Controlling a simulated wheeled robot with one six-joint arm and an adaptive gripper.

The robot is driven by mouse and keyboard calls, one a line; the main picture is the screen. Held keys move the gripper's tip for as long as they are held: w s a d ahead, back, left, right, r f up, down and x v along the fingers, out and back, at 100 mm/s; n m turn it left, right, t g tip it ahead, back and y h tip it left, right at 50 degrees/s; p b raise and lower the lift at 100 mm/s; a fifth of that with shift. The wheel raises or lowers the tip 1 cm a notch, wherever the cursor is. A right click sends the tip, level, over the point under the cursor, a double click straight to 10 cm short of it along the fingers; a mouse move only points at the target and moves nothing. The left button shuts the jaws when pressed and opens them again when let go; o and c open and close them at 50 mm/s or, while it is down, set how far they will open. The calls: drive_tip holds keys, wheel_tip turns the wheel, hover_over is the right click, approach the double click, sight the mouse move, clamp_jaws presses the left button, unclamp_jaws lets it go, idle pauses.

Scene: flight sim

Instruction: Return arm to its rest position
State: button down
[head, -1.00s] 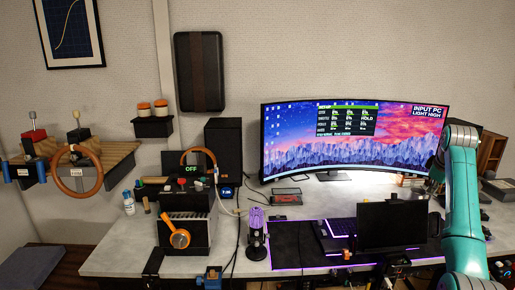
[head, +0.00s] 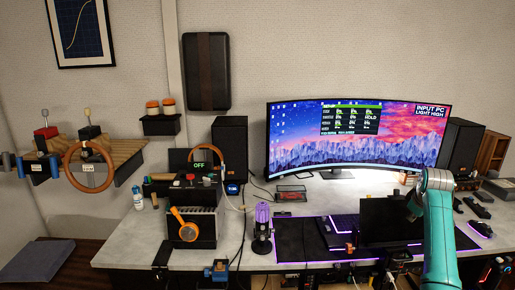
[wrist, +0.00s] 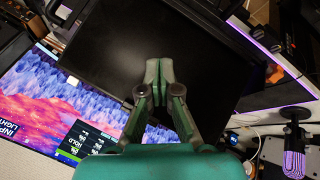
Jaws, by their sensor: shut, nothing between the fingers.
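My teal arm (head: 440,235) stands at the right of the head view, in front of the desk. Its bend is at the top, and a dark part that looks like my gripper (head: 413,205) hangs at its left side, partly hidden by the arm. In the wrist view my gripper (wrist: 159,72) is shut and empty, its fingertips together. Behind the fingers is a black screen panel (wrist: 110,45); I cannot tell how far away it is.
A small black screen (head: 383,222) stands on the grey desk (head: 205,250) just left of my arm. A wide curved monitor (head: 358,150) stands behind. A purple microphone (head: 262,225), a yoke wheel (head: 88,166) and a mouse (head: 481,229) are also around.

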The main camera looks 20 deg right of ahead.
drive_tip(key=shift+t, duration=0.6)
drive_tip(key=a+f, duration=0.3)
drive_tip(key=f, duration=0.1)
drive_tip(key=a+f, duration=0.2)
drive_tip(key=f, duration=0.3)
drive_tip(key=a+f, duration=0.3)
drive_tip(key=f, duration=0.1)
drive_tip(key=shift+a+f, duration=0.3)
drive_tip(key=s+a+f+t, duration=0.1)
drive_tip(key=s+a+f, duration=0.3)
drive_tip(key=a+f, duration=0.45)
drive_tip(key=s+a+f+t, duration=0.1)
drive_tip(key=s+a+f, duration=0.4)
drive_tip(key=a+f, duration=0.35)
drive_tip(key=s+a+f+m+t+y, duration=0.1)
drive_tip(key=s+a+f+m+t, duration=0.15)
drive_tip(key=s+a, duration=1.35)
drive_tip(key=s+a+r+t+y, duration=0.1)
drive_tip(key=s+a+r, duration=0.35)
drive_tip(key=s, duration=0.55)
drive_tip(key=s+a+r+t+y, duration=0.15)
drive_tip(key=s+a+r, duration=0.3)
drive_tip(key=s, duration=0.55)
drive_tip(key=s+a+r+t, duration=0.1)
drive_tip(key=s+r, duration=0.7)
drive_tip(key=r, duration=0.3)
drive_tip(key=shift+s+a+r+t, duration=0.25)
drive_tip(key=shift+s+r+t, duration=0.05)
drive_tip(key=shift+r+t, duration=0.1)
